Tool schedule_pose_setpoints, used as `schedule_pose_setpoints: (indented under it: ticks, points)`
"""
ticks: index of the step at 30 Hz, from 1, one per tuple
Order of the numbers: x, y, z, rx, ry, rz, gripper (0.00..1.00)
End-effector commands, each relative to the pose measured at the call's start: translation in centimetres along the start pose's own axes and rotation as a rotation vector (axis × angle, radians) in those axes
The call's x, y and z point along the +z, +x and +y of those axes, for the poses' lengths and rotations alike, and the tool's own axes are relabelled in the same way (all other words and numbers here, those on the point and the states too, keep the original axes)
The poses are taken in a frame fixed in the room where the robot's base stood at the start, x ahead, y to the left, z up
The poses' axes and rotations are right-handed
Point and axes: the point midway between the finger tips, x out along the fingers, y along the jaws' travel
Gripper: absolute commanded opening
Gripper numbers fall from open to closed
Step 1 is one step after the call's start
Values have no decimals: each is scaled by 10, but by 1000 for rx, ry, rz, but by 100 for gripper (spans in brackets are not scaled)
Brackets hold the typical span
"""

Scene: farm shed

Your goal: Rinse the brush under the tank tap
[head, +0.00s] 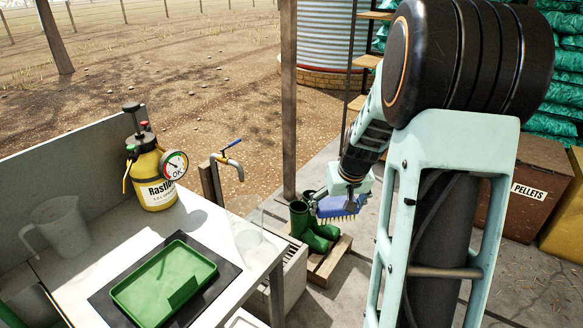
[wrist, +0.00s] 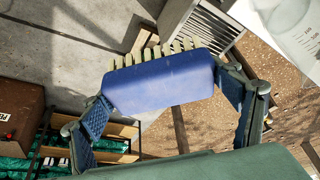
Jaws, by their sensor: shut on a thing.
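My gripper (head: 347,193) is shut on a blue brush (head: 337,208) and holds it above the floor, right of the tap. In the wrist view the brush (wrist: 160,82) lies between the two fingers, with its pale bristles pointing away from the gripper. The tap (head: 226,160), with a blue lever, sits on a post beyond the bench's right end. The brush and tap are apart. No water stream is clear at the spout. A corrugated tank (head: 326,42) stands behind on a brick base.
The bench holds a yellow sprayer (head: 153,178), a clear jug (head: 60,230) and a green tray (head: 165,283). A timber post (head: 289,100) rises behind.

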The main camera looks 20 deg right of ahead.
Motion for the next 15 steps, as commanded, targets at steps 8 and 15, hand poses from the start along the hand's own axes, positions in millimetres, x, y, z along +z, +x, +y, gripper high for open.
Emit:
schedule_pose_setpoints:
  ticks: [8, 15]
  points:
    - [2, -4, -20, -6, -17, -2, 60]
    - [21, -15, -84, -26, -70, -6, 60]
